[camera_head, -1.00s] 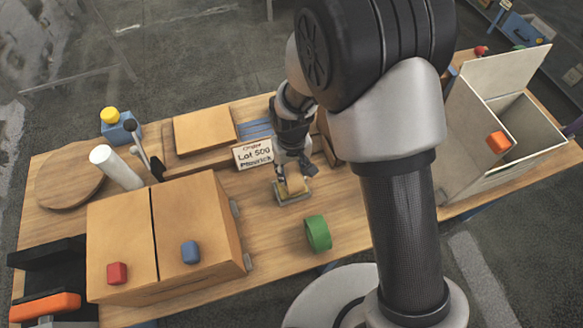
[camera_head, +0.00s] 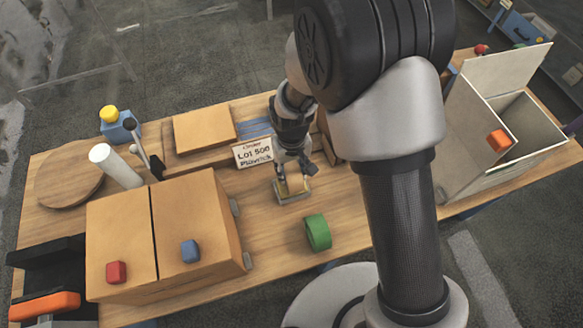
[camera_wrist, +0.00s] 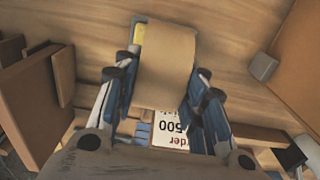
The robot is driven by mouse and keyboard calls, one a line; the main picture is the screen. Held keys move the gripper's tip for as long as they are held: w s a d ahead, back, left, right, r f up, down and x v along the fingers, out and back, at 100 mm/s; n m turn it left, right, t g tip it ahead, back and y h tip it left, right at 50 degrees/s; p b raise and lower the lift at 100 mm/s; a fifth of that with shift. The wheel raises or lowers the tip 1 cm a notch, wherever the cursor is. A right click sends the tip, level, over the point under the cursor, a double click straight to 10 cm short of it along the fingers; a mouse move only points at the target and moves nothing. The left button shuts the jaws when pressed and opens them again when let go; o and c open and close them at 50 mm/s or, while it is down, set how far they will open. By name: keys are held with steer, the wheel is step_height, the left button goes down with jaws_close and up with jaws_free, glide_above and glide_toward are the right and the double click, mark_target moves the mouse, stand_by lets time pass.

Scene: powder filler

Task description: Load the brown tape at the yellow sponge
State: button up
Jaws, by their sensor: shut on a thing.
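The brown tape (camera_wrist: 165,65) is a wide roll held between the fingers of my gripper (camera_wrist: 160,82). In the head view, the brown tape (camera_head: 295,183) is low over the middle of the table, at the small tray-like base of the yellow sponge. A strip of the yellow sponge (camera_wrist: 138,40) shows beside the tape in the wrist view. The tape hides most of the sponge, and I cannot tell whether the two touch. My gripper (camera_head: 295,172) points down and is shut on the tape.
A green tape roll (camera_head: 318,232) stands in front on the table. An order sign (camera_head: 253,154) stands just behind and left of my gripper. An open white bin (camera_head: 470,150) is at the right.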

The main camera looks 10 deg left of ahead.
steer(key=shift+f+b, duration=0.35)
steer(key=shift+f, duration=0.15)
stand_by(1.1)
steer(key=shift+s, duration=0.1)
steer(key=shift+r+p, duration=2.55)
steer(key=shift+r, duration=1.05)
